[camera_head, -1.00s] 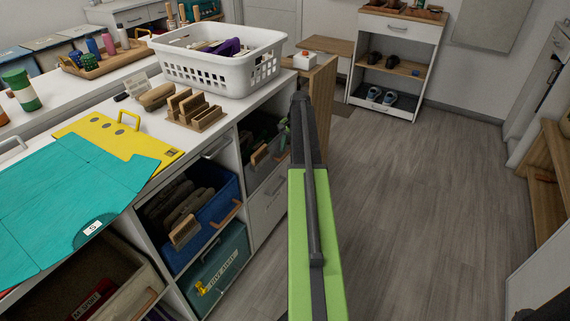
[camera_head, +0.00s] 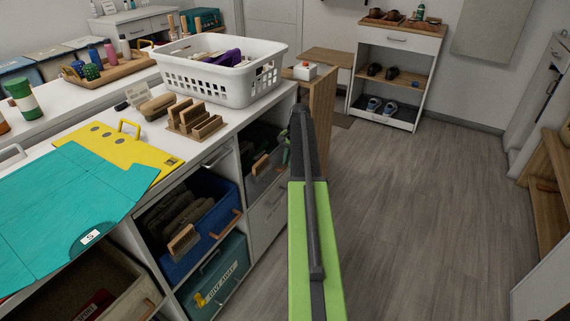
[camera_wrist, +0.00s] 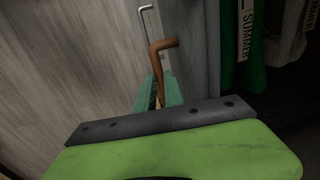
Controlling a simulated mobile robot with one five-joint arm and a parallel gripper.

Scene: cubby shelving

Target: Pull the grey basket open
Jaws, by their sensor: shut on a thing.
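The grey basket (camera_head: 264,178) sits in the upper cubby at the right end of the white unit, with dark items inside. Its orange-brown bar handle (camera_wrist: 154,62) shows large in the wrist view. My gripper (camera_wrist: 158,92) is shut on this handle, its green fingers on either side of the bar's lower part.
A blue basket (camera_head: 196,247) and a teal basket (camera_head: 221,280) fill cubbies to the left. A drawer with a metal handle lies below the grey basket. A white laundry basket (camera_head: 215,83) stands on the counter. Bare floor (camera_head: 420,200) is open at right.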

